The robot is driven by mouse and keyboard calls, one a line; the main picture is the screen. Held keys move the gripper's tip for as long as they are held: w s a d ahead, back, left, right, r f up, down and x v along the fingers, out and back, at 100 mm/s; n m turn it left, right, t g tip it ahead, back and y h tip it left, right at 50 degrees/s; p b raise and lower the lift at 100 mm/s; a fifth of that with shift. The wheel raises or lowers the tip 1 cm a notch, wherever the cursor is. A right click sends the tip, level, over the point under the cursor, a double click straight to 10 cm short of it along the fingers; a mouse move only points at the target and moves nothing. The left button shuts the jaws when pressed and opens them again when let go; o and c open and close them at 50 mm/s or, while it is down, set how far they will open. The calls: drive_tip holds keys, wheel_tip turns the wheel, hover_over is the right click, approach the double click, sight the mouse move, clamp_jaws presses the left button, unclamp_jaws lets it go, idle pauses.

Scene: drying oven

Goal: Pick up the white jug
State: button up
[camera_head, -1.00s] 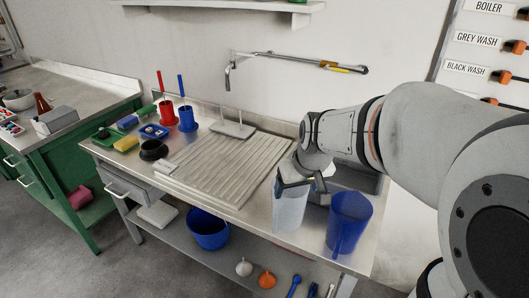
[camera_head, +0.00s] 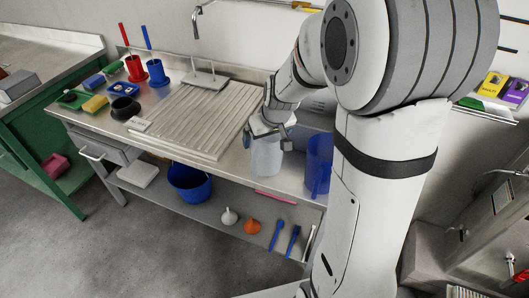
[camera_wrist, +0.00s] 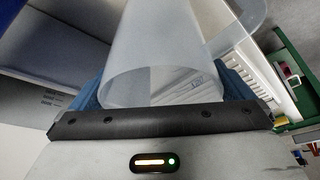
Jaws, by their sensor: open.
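The white jug (camera_head: 266,158) is translucent and stands upright near the front edge of the steel bench, left of the blue jug (camera_head: 318,165). My gripper (camera_head: 269,140) is at the upper part of the white jug, with a finger on each side. In the wrist view, the white jug (camera_wrist: 150,60) fills the space between the blue fingers of my gripper (camera_wrist: 163,88), and its handle (camera_wrist: 243,30) points to the upper right. The gripper is open around it. Whether a finger touches the jug I cannot tell.
The blue jug stands close on the right. A ribbed drainboard (camera_head: 195,120) lies to the left, with red (camera_head: 135,70) and blue (camera_head: 157,73) pots behind it. A tap (camera_head: 197,20) hangs above. The shelf below holds a blue bucket (camera_head: 190,183) and funnels.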

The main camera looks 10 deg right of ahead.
drive_tip(key=shift+c, duration=0.6)
drive_tip(key=c, duration=0.8)
drive_tip(key=shift+c, duration=0.2)
